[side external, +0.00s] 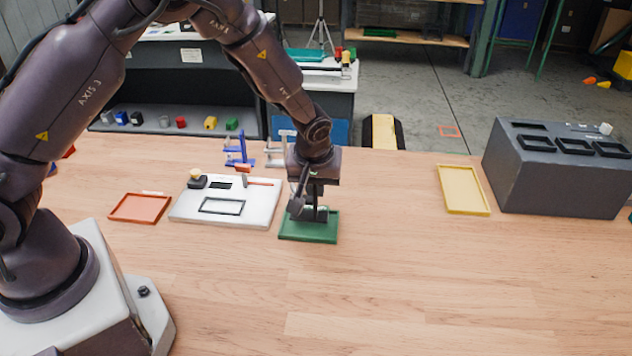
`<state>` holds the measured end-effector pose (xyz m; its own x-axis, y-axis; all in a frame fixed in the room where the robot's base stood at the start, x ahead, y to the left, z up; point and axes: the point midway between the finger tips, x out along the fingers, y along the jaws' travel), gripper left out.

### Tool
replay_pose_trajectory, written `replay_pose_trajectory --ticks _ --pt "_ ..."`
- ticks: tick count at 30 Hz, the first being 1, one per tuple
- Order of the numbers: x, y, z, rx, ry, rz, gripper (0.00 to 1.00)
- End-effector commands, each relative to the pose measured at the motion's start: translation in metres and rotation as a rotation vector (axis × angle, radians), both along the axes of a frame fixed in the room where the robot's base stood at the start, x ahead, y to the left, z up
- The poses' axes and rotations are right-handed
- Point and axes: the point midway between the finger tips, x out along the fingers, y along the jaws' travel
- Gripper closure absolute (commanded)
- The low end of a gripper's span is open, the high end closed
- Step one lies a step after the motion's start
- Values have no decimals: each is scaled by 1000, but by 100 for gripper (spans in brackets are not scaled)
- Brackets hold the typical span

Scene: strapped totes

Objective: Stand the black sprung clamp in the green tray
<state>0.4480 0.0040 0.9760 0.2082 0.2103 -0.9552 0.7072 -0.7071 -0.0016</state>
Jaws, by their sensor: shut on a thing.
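The green tray (310,239) lies flat on the wooden table near the middle of the side external view. My gripper (316,210) points down over the tray and is shut on a dark thing, low at the tray's floor. The thing looks like the black sprung clamp (323,214), but it is small and blends with the dark fingers. I cannot tell whether its underside touches the tray. The tray's back part is hidden behind my gripper.
Left of the tray is a white board (250,213) with small items, then an orange tray (140,208). Blue and grey clamps (239,150) stand behind. A yellow tray (463,190) and a dark grey slotted box (560,185) are at the right. The front table area is clear.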

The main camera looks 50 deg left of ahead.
Motion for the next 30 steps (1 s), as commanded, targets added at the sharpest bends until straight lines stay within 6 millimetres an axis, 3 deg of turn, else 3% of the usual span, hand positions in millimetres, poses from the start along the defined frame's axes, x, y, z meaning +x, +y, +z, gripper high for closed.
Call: replay_pose_trajectory --ticks 30 --pt "1 0 -15 0 -2 1 100"
